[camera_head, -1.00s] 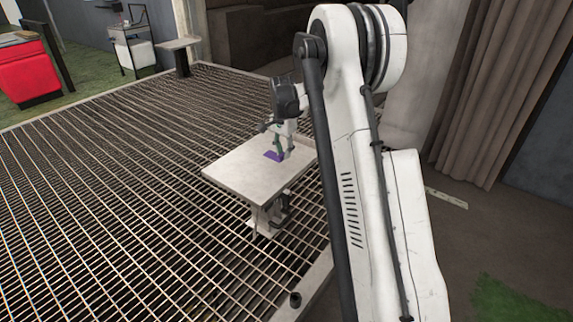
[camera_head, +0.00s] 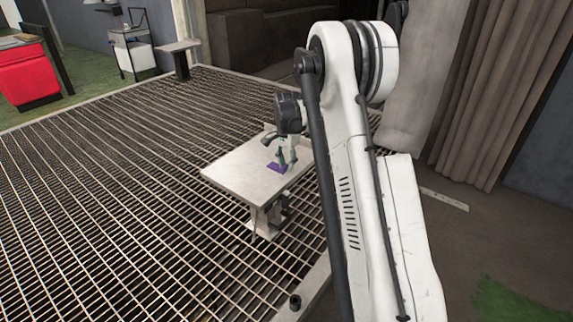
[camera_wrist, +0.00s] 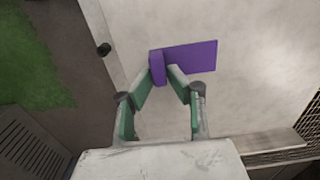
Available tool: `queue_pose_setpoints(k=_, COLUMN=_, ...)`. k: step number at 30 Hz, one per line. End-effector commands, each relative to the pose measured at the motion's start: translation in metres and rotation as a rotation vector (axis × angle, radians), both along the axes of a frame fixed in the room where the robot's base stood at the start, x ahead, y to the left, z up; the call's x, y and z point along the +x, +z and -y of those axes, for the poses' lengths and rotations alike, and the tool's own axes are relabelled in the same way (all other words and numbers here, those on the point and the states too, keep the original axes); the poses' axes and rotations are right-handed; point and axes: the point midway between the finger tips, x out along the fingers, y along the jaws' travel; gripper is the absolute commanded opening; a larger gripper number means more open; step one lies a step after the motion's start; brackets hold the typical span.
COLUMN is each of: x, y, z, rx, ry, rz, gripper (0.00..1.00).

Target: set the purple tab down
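The purple tab (camera_wrist: 189,57) is a flat purple plate with a raised upright part at its left end in the wrist view. In the head view the tab (camera_head: 275,168) shows over the pale tabletop (camera_head: 237,173), right of its middle. My gripper (camera_wrist: 163,72) has its two green-and-grey fingers closed in on both sides of the raised part. The plate extends to the right, beyond the fingers. The tab lies at or very close to the tabletop; I cannot tell whether it touches.
The small table stands on a metal grating floor (camera_head: 110,200). Its top is otherwise clear, with free room left of the tab. A grey-brown curtain (camera_head: 500,90) hangs at the right. A red cabinet (camera_head: 30,75) stands far left.

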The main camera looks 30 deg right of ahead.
Motion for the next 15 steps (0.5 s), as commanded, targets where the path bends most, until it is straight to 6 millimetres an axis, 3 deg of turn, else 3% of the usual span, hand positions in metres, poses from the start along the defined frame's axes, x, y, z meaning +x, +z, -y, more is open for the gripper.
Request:
queue_pose_setpoints(k=3, x=0.000, y=0.001, z=0.000, rx=0.000, ry=0.000, rz=0.000, gripper=0.32)
queue_pose_setpoints(k=11, x=0.000, y=0.001, z=0.000, rx=0.000, ry=0.000, rz=0.000, gripper=0.32)
queue_pose_setpoints(k=15, x=0.000, y=0.011, z=0.000, rx=0.000, ry=0.000, rz=0.000, gripper=0.32)
